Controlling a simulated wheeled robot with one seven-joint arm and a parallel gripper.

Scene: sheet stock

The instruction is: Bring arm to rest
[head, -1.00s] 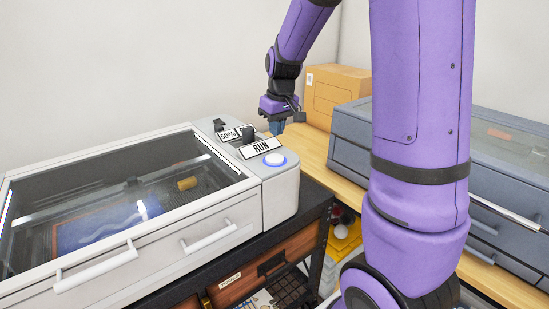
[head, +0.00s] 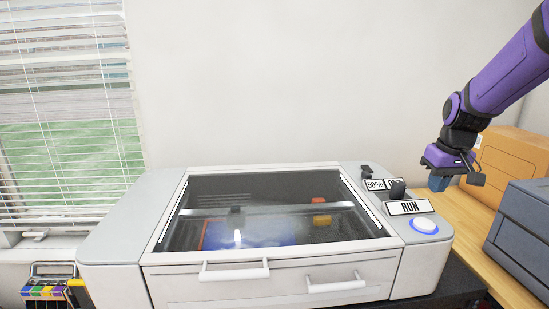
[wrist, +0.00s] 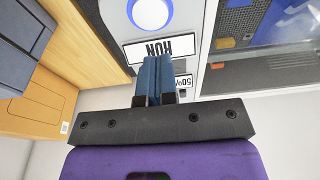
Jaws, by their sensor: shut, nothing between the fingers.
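My gripper (head: 438,183) is at the right in the head view, on my purple arm, above the right end of a white machine with a dark glass lid (head: 163,222). Its blue fingers (wrist: 157,76) are shut together and empty in the wrist view. The RUN label (head: 408,207) and the round white button with a blue ring (head: 424,225) are on the machine's right panel, below and left of the gripper. The button also shows at the top of the wrist view (wrist: 150,12). The gripper is apart from the button.
A cardboard box (head: 515,153) and a grey-blue drawer unit (head: 520,230) stand on the wooden bench (head: 476,203) at right, close to the gripper. A window with blinds (head: 65,110) is at left. The wall space above the machine is clear.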

